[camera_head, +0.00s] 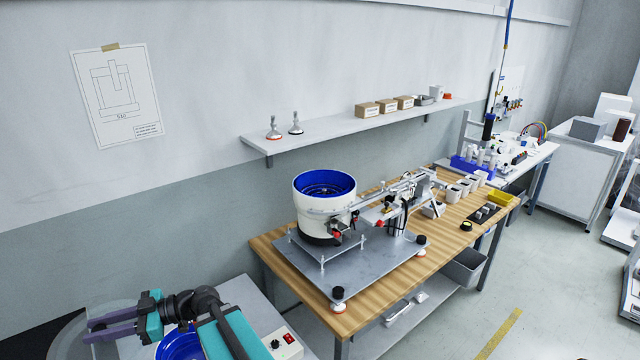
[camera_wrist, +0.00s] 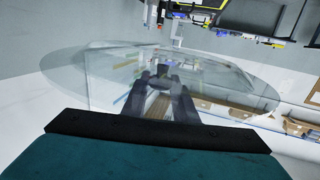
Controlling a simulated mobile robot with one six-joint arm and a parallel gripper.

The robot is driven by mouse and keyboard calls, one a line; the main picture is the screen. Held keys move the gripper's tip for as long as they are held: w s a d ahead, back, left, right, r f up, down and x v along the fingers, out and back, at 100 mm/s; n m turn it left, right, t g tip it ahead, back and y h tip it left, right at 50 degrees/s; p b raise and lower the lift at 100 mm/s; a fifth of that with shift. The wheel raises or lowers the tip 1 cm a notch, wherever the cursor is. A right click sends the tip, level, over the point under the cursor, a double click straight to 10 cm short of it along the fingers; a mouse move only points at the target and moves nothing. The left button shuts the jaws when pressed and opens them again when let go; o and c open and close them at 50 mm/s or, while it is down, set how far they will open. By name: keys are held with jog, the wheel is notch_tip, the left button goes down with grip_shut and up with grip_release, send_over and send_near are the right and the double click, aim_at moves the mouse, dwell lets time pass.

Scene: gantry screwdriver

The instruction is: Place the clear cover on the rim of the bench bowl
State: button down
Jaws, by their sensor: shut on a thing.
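The clear cover is a round, see-through disc (camera_wrist: 235,85) spread across the wrist view, and its pale edge shows at the lower left of the head view (camera_head: 62,322). My gripper (camera_head: 88,330) is shut on the cover; its dark fingers (camera_wrist: 160,88) show in the wrist view, partly through the clear material. The exact part gripped is hard to make out. The bench bowl (camera_head: 312,215), white outside and blue inside, stands upright on the wooden bench, its rim open and uncovered. My gripper and the cover are well to its left and apart from it.
A second blue bowl (camera_head: 178,346) sits at the lower left, partly hidden by my arm. A metal plate (camera_head: 375,262) and feeder track (camera_head: 385,190) adjoin the bench bowl on the wooden bench (camera_head: 375,315). A wall shelf (camera_head: 345,122) holds small boxes behind and above.

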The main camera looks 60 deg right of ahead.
jog(key=shift+d, duration=0.1)
jog(key=d+r+m+t+h+b, duration=0.1)
jog(key=d+r+m+t+h, duration=0.15)
jog(key=d, duration=0.95)
jog(key=d+r+m+t+h+b, duration=0.1)
jog(key=d+m+t+h+b, duration=0.2)
jog(key=d, duration=0.9)
jog(key=d+r+m+t+h, duration=0.1)
jog(key=d+r+m+h, duration=0.3)
jog(key=d, duration=0.8)
jog(key=s+d+r+m+h+b, duration=0.1)
jog(key=s+d+r+m+h, duration=0.1)
jog(key=s+d, duration=0.5)
jog(key=s+d+r+m+g+h+b, duration=0.1)
jog(key=s+d+r+m+h, duration=0.2)
jog(key=d, duration=1.1)
jog(key=s+d+r+m+h+b, duration=0.1)
jog(key=s+d+r+h, duration=0.3)
jog(key=s+d+h, duration=0.4)
jog(key=s+d+m, duration=0.1)
jog(key=s+d, duration=0.2)
jog(key=shift+d+r, duration=0.25)
jog(key=shift+r, duration=0.05)
jog(key=shift+d, duration=0.1)
jog(key=w+d+f+p, duration=0.1)
jog(key=w+d, duration=0.9)
jog(key=d, duration=0.1)
jog(key=shift+w+d+f, duration=0.2)
jog(key=shift+w+f, duration=0.1)
jog(key=shift+w, duration=0.1)
